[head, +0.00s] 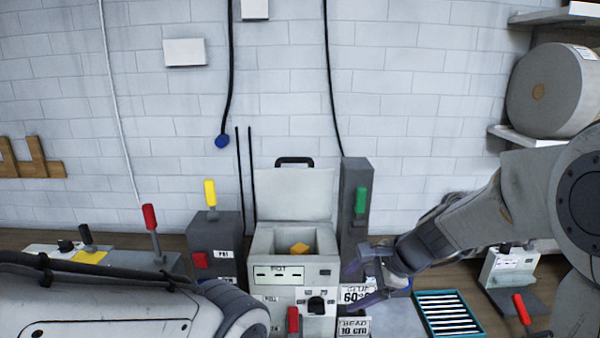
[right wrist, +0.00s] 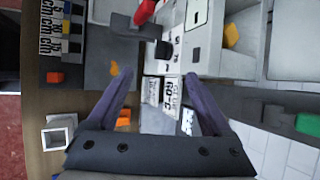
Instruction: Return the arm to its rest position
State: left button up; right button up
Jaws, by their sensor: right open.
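My right gripper (head: 376,280) is open and empty in the head view. It hangs just right of the grey pot machine (head: 318,272), in front of the sign marked 60 (head: 354,293). In the right wrist view the two purple fingers (right wrist: 158,84) stand apart, with white sign cards (right wrist: 170,92) seen beyond and between them. My right arm reaches in from the right edge. My left arm lies across the lower left of the head view; its gripper is out of the picture.
The machine's lid (head: 294,192) is up, with a yellow block (head: 299,248) inside. A teal tray of strips (head: 450,312) lies right of the gripper. A red-handled lever (head: 522,309) is farther right.

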jog(key=s+d+f+n+g+h, duration=0.2)
jog(key=s+d+f+n+h, duration=0.5)
jog(key=s+n, duration=0.75)
jog(key=s+a+r+n+g+y+b, duration=0.1)
jog(key=s+a+n+g+y+b, duration=0.1)
jog(key=s+a+n, duration=0.7)
jog(key=s+a+b, duration=0.1)
jog(key=s+a, duration=0.1)
jog(key=a, duration=0.2)
jog(key=shift+a+r, duration=0.15)
jog(key=shift+r, duration=0.15)
jog(key=shift+n, duration=0.25)
